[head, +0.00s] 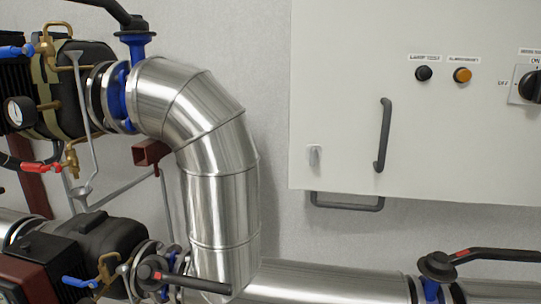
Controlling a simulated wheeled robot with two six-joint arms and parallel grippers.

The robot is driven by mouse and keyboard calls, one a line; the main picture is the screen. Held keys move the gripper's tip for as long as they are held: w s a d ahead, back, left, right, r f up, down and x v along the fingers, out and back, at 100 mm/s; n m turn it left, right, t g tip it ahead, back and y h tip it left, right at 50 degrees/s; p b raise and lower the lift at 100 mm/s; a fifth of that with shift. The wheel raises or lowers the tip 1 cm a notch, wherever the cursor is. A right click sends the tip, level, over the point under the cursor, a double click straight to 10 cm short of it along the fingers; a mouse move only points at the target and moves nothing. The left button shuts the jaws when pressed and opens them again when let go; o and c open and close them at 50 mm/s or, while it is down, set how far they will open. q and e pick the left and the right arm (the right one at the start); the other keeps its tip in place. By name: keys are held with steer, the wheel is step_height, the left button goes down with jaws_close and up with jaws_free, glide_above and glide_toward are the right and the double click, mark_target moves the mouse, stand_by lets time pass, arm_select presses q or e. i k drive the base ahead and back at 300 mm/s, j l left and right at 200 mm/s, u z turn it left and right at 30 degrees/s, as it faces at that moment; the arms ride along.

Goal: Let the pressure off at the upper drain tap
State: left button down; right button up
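A blue-levered brass tap (47,42) sits at the upper left, on the upper black pump body (85,85). Its blue lever (14,51) points left, roughly level. It is the higher of two blue-levered taps, which fits the upper drain tap; no label shows. The lower one (103,272) is at the bottom left. Neither of my grippers is in view.
A large silver-clad pipe (218,170) bends down through the middle. Black-handled valves stand at the top (135,32), bottom left (152,273) and lower right (437,266). A white cabinet (430,130) with a handle, lamps and a switch fills the right.

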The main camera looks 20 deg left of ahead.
mark_target(56, 167)
steer(key=i+j, duration=0.1)
steer(key=j, duration=0.3)
steer(key=j+u, duration=0.1)
steer(key=j, duration=0.3)
steer(key=u, duration=1.5)
steer(key=i+l, duration=0.05)
steer(key=l, duration=0.05)
